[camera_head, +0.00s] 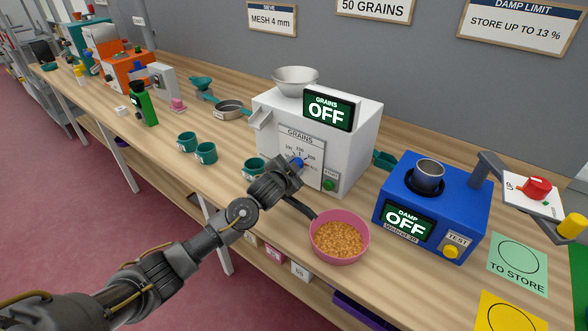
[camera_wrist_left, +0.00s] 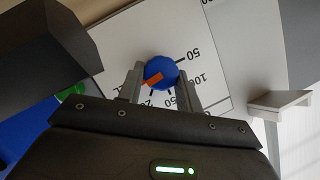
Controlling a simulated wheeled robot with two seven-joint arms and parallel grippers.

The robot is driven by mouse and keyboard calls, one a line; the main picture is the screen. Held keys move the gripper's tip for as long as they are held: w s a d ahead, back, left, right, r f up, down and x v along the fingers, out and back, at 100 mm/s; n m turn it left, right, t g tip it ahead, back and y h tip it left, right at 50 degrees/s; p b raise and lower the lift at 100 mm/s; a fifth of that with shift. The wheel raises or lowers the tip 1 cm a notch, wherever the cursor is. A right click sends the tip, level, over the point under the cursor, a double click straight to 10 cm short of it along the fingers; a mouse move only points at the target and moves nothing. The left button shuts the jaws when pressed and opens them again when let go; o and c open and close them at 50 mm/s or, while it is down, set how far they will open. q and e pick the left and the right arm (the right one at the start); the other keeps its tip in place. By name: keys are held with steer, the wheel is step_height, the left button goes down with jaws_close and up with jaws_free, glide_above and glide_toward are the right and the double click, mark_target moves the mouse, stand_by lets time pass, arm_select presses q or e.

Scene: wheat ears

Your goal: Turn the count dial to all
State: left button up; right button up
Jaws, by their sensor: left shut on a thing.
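The count dial (camera_head: 297,163) is a blue knob on the front panel of the white grain counter (camera_head: 265,120), whose screen (camera_head: 326,112) reads OFF. In the left wrist view the blue dial (camera_wrist_left: 161,71) has an orange pointer mark (camera_wrist_left: 152,79), and printed numbers ring it. There the pointer aims to the lower left, towards the left finger, past the 50 and 100 marks; part of the scale is hidden by the fingers. My left gripper (camera_head: 290,168) is shut on the dial, one finger on each side. It also shows in the left wrist view (camera_wrist_left: 160,82). My right gripper is not in view.
A green START button (camera_head: 328,185) sits beside the dial. A pink bowl of grain (camera_head: 340,238) stands close to my left arm. A blue damp meter (camera_head: 470,205) stands at right, its screen reading OFF. Teal cups (camera_head: 206,153) stand at left on the wooden bench.

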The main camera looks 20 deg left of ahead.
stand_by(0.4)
arm_select(q)
steer(key=o, duration=1)
steer(key=b+v, duration=0.2)
steer(key=v, duration=0.8)
steer(key=shift+s, duration=0.45)
